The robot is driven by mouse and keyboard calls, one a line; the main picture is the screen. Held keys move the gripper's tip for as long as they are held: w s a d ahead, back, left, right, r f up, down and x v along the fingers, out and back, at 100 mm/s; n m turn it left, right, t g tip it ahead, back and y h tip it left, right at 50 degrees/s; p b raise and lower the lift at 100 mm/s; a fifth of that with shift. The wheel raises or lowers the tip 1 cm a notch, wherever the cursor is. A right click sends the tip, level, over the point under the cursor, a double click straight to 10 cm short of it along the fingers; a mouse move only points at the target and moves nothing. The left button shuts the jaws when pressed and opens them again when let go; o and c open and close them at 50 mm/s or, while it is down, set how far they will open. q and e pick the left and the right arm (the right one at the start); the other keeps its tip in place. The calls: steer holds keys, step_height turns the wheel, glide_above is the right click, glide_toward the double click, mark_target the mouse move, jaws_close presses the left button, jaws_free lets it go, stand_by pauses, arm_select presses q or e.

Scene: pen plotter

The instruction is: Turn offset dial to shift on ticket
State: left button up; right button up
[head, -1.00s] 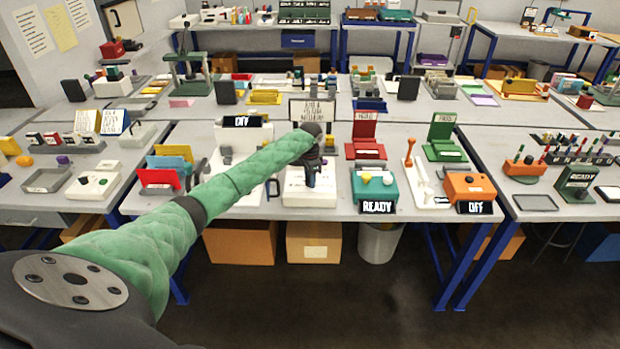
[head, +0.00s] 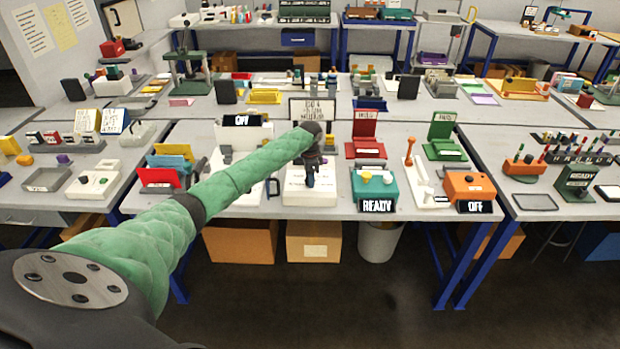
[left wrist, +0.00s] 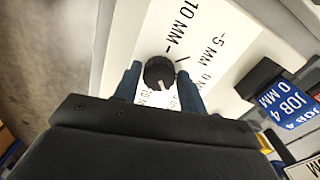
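The offset dial (left wrist: 159,72) is a round black knob with a white pointer mark, on a white sloped panel (left wrist: 215,25) printed with marks such as 10 MM and -5 MM. The pointer mark faces down in the left wrist view. My left gripper (left wrist: 160,72) has its fingers on either side of the dial, with narrow gaps visible. In the head view my left gripper (head: 312,180) is over the white unit (head: 310,199) and hides the dial. A blue ticket (left wrist: 287,105) reading JOB 4, 0 MM stands at the right of the wrist view. My right gripper is not in view.
A teal box (head: 374,188) with a READY sign (head: 376,205) stands close to the right of the white unit. An orange box (head: 468,186) with an OFF sign is farther right. Red, yellow and blue holders (head: 160,178) stand to the left.

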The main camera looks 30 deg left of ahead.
arm_select(q)
steer(key=shift+o, duration=1.1)
steer(key=shift+r, duration=0.1)
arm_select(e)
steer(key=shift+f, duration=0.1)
arm_select(q)
steer(key=shift+r+b, duration=1.45)
steer(key=shift+r, duration=2.35)
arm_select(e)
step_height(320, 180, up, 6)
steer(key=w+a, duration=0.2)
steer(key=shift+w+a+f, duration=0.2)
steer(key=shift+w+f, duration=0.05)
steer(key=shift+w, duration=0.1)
arm_select(q)
steer(key=shift+f, duration=0.1)
